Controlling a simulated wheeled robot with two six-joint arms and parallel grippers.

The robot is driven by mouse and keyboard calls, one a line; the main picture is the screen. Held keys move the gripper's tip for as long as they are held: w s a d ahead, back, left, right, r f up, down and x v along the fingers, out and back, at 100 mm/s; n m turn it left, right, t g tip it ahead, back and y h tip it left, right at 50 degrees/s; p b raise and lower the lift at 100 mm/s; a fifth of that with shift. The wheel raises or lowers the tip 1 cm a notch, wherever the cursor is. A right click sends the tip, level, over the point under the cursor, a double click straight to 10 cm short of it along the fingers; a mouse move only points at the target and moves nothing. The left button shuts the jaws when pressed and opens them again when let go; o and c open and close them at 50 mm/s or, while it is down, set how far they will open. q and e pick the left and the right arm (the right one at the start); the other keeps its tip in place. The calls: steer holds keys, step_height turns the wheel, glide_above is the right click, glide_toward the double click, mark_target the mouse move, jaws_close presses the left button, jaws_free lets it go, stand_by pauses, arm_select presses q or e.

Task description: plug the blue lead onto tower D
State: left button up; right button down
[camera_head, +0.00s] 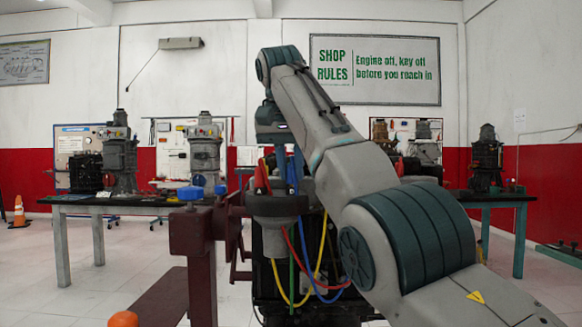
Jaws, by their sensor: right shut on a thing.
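My right gripper (290,180) points down over the grey round top (277,207) of the engine trainer. It is shut, seemingly on the upper end of the blue lead; the grip is small and partly hidden. The blue lead (313,283) hangs in a loop below the grey top, among red (291,243), yellow (275,277) and green leads. A red upright piece (263,176) stands left of my gripper on the grey top. I cannot tell which tower is D; no tower letters are readable. My left gripper is not in view.
A maroon stand (203,262) with blue knobs (190,193) is left of the engine. An orange knob (123,319) is at the bottom left. Benches (80,203) with other engines (120,160) stand behind. My right arm hides much of the right side.

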steer(key=shift+f, duration=0.15)
steer(key=c, duration=1.2)
jaws_free()
